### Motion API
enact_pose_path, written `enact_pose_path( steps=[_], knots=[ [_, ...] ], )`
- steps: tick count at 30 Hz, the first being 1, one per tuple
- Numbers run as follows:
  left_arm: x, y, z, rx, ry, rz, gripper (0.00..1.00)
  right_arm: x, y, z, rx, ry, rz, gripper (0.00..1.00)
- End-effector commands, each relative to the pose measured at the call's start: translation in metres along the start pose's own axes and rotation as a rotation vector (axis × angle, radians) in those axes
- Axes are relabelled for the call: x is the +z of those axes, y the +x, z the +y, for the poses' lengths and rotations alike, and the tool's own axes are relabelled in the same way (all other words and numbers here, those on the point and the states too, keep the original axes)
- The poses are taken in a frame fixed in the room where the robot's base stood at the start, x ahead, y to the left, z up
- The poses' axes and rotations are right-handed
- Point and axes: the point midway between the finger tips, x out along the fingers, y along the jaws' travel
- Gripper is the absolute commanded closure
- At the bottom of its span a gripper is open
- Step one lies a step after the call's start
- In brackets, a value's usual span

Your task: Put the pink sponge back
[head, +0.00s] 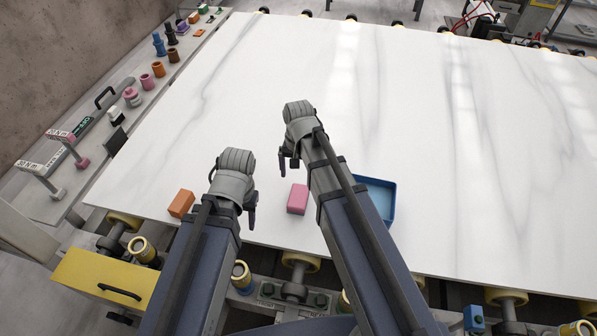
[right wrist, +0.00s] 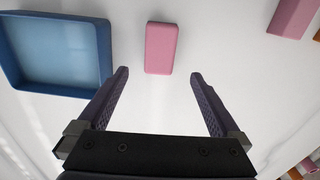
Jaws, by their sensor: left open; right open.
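A small pink sponge (head: 298,198) lies flat on the white slab, near its front edge. In the right wrist view the sponge (right wrist: 161,48) is just beyond and between my fingertips, not held. A shallow blue tray (head: 389,209) stands right of it, partly hidden by my right arm. In the right wrist view the tray (right wrist: 103,62) is at the left, and the part in view is empty. My right gripper (head: 288,161) is open and empty above the slab, behind the sponge; its fingers also show in the wrist view (right wrist: 158,77). My left gripper (head: 248,206) is open, left of the sponge.
An orange block (head: 181,203) lies on the slab at the left. A second pink block (right wrist: 292,18) shows in the right wrist view's upper right corner. A side rail at the left holds several coloured pieces and stamp-like tools. The slab's middle and right are clear.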

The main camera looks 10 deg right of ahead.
Motion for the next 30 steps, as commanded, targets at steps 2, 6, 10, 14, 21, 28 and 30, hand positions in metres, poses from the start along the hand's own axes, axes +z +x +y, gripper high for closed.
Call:
enact_pose_path(
  steps=[2,6,10,14,21,28,30],
  knots=[
    [0.000,-0.001,0.000,0.000,0.000,0.000,0.50,0.001,-0.001,0.000,0.000,-0.002,0.000,0.00],
    [0.000,0.000,0.000,0.000,0.000,0.000,0.50,0.045,0.000,-0.003,0.025,-0.175,-0.003,0.00],
    [0.000,0.000,0.000,0.000,0.000,0.000,0.50,0.105,-0.001,-0.001,0.072,-0.474,-0.011,0.00],
    [0.000,0.000,0.000,0.000,0.000,0.000,0.50,0.138,-0.001,0.002,0.103,-0.673,-0.019,0.00],
    [0.000,0.000,0.000,0.000,0.000,0.000,0.50,0.143,-0.002,0.001,0.112,-0.730,-0.023,0.00],
    [0.000,0.000,0.000,0.000,0.000,0.000,0.50,0.143,-0.002,0.001,0.112,-0.727,-0.023,0.00],
    [0.000,0.000,0.000,0.000,0.000,0.000,0.50,0.143,-0.002,0.001,0.112,-0.727,-0.023,0.00]
  ],
)
